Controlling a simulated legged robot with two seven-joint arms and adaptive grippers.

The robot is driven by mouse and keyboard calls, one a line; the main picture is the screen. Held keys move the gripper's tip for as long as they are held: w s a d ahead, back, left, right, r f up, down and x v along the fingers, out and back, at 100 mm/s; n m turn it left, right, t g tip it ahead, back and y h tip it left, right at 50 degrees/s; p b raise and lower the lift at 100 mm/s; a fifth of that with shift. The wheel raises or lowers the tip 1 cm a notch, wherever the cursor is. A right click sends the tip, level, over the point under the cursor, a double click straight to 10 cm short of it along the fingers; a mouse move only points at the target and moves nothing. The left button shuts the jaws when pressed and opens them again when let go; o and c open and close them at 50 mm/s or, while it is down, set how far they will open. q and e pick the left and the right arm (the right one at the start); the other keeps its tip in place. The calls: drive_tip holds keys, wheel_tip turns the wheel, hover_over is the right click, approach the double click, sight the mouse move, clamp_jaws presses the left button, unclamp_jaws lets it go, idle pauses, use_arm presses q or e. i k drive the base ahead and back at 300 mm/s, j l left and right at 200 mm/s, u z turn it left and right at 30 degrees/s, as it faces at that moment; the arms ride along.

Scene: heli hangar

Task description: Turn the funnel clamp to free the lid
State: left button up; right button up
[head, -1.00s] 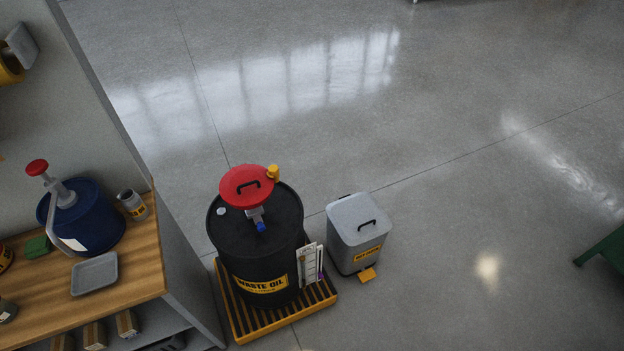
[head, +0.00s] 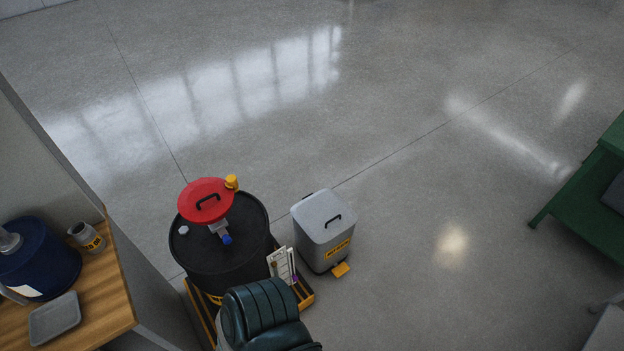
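A black waste oil drum (head: 240,258) stands left of centre in the head view. On its top sits a funnel with a round red lid (head: 205,212) that has a black handle. The lid lies closed. A yellow clamp (head: 232,182) shows at the lid's far right edge. A grey and blue fitting (head: 224,236) shows below the lid on the drum top. A dark green ribbed part of my own body covers the drum's lower front. Neither of my grippers is in view.
A grey bin (head: 326,230) with a yellow pedal stands right of the drum. The drum's yellow slatted pallet (head: 196,304) is partly hidden. A wooden bench (head: 104,290) with a grey tray and blue container is at left. A green table (head: 590,195) is at right.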

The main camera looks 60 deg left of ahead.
sight(231, 182)
drive_tip(key=z, duration=7.15)
